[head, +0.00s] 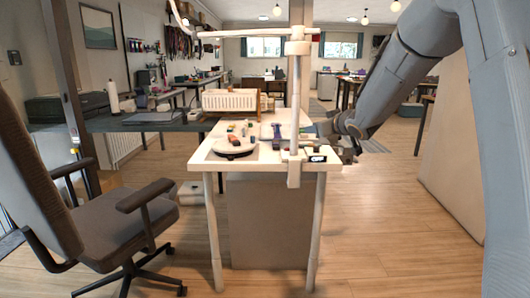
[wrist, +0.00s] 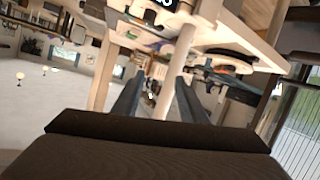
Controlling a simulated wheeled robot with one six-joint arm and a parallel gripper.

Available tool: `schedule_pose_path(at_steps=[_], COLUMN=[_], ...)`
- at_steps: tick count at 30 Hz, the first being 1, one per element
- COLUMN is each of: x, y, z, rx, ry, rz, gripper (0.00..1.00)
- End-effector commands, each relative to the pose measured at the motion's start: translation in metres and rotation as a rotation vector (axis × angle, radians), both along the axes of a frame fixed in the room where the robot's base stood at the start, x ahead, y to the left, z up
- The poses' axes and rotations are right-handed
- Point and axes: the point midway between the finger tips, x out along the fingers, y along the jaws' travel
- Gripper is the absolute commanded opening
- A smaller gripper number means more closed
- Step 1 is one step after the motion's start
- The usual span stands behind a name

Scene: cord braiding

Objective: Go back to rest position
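My gripper (head: 346,152) is at the right edge of the white worktable (head: 200,160), beside the upright post of a pale stand (head: 294,100). In the wrist view, which is turned over, its two dark fingers (wrist: 157,100) stand apart with nothing seen between them but background. The stand's post (wrist: 176,62) shows beyond the fingers. A round disc with small coloured pieces (head: 234,148) sits on the table's left part. A blue tool-like item (head: 277,136) lies near the middle. Whether any cord is on the stand is too small to tell.
A small dark display (head: 317,158) is at the table's front right corner. A white slotted rack (head: 231,101) stands behind. An office chair (head: 110,215) is at the left. Open wooden floor (head: 385,225) lies right of the table, before a beige panel (head: 448,150).

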Motion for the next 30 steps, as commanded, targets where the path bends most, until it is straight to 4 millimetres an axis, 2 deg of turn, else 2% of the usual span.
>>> schedule_pose_path(at_steps=[1, 5, 6, 8, 15, 18, 24, 30], x=[-0.023, -0.094, -0.120, -0.159, -0.315, -0.371, -0.455, -0.523], y=[0.006, 0.012, 0.015, 0.019, 0.040, 0.049, 0.062, 0.073], z=[-0.003, -0.030, -0.040, -0.055, -0.105, -0.119, -0.134, -0.142], rx=[-0.016, -0.057, -0.069, -0.083, -0.124, -0.131, -0.142, -0.147], ry=[0.059, 0.253, 0.320, 0.418, 0.783, 0.910, 1.095, 1.244], rz=[-0.050, -0.172, -0.199, -0.232, -0.266, -0.255, -0.219, -0.171], gripper=[0.39, 0.39, 0.39, 0.39, 0.39, 0.39, 0.39, 0.39])
